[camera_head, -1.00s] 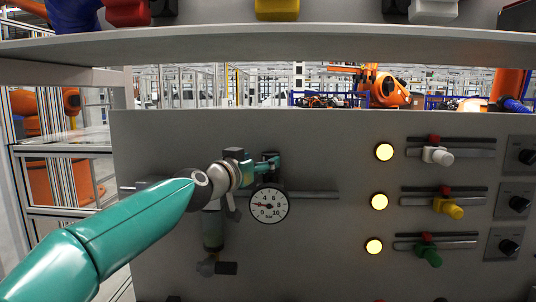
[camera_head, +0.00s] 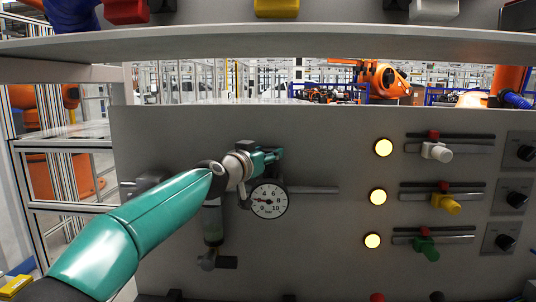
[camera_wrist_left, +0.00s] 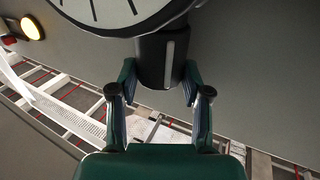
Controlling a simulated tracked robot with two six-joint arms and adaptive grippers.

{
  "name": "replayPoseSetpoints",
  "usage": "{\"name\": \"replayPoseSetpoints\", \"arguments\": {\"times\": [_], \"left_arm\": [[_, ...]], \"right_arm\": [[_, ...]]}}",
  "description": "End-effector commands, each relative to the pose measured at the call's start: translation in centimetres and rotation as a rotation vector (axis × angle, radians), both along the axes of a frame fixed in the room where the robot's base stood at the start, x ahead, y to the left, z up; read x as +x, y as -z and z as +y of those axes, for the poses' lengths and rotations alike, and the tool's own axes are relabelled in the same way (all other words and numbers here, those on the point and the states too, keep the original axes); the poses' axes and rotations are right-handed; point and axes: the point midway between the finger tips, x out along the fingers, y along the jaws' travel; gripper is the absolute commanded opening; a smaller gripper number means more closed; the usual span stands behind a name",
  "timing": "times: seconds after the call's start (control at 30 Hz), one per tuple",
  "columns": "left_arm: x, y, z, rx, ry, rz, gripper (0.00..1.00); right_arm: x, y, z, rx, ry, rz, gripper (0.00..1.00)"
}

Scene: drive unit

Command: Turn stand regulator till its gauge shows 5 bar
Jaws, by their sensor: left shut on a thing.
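The round white gauge (camera_head: 269,201) faces me on the grey panel. Its red needle points left, at roughly 2 to 3; the exact reading is too small to tell. The dial's lower edge also shows at the top of the left wrist view (camera_wrist_left: 120,12). My left gripper (camera_head: 270,157) is just above the gauge. It is shut on the dark regulator knob (camera_wrist_left: 158,62), a ribbed-looking cylinder with a pale stripe, with one finger on each side. In the head view the fingers mostly hide the knob. My right gripper is not in view.
A bowl-shaped unit (camera_head: 212,225) with a small valve (camera_head: 217,262) hangs left of the gauge, behind my left arm. To the right are lit lamps (camera_head: 378,197), coloured slider handles (camera_head: 446,202) and black rotary knobs (camera_head: 517,200). A shelf edge (camera_head: 300,43) crosses above.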

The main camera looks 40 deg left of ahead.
Motion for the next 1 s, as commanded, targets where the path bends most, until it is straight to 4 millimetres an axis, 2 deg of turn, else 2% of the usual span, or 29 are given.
{"name": "replayPoseSetpoints", "arguments": {"times": [0.07, 0.27, 0.6, 0.7, 0.87, 1.0], "left_arm": [[0.1, 0.0, -0.5, 0.001, 0.004, 0.000, 0.13], [0.1, 0.2, -0.1, -0.002, 0.016, 0.000, 0.13], [0.1, 0.6, 0.3, 0.001, 0.138, -0.003, 0.13], [0.1, 0.4, 0.5, 0.000, 0.199, -0.003, 0.13], [0.2, -0.1, 0.8, 0.000, 0.308, 0.001, 0.13], [0.2, -0.5, 1.0, -0.001, 0.408, 0.002, 0.13]], "right_arm": [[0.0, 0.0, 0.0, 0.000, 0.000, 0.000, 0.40], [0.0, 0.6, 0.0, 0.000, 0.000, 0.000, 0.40], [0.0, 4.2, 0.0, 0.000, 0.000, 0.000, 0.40], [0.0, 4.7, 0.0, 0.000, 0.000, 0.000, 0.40], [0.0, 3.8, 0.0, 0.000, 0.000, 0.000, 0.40], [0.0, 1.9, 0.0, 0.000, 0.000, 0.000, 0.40]]}}
